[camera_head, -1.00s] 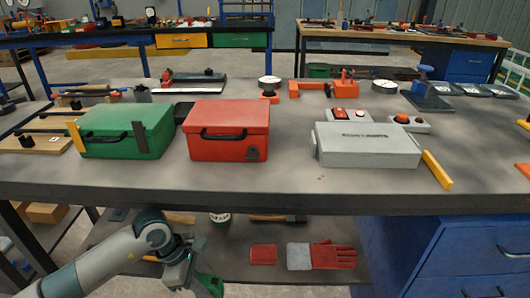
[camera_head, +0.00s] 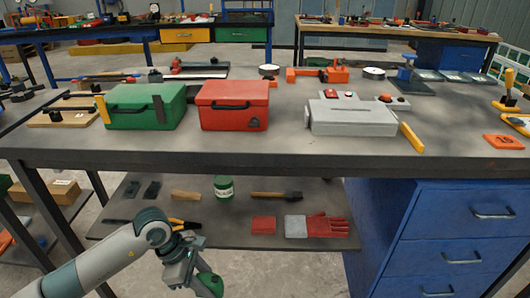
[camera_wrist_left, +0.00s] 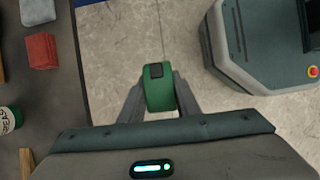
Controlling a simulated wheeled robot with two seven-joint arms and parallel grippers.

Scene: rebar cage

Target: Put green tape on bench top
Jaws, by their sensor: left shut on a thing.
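My left gripper (camera_head: 194,272) is at the bottom of the head view, in front of the bench and below its top. It is shut on the green tape (camera_head: 209,285). In the left wrist view the green tape (camera_wrist_left: 159,88) sits between the two fingers, clear of the lower shelf, with floor behind it. The bench top (camera_head: 270,148) is a grey slab above the gripper, with toolboxes on it. My right gripper is in neither view.
On the bench top are a green toolbox (camera_head: 146,107), a red toolbox (camera_head: 233,105) and a grey case (camera_head: 352,117). The lower shelf holds a green-and-white can (camera_head: 224,188), a hammer (camera_head: 282,196) and red gloves (camera_head: 326,225).

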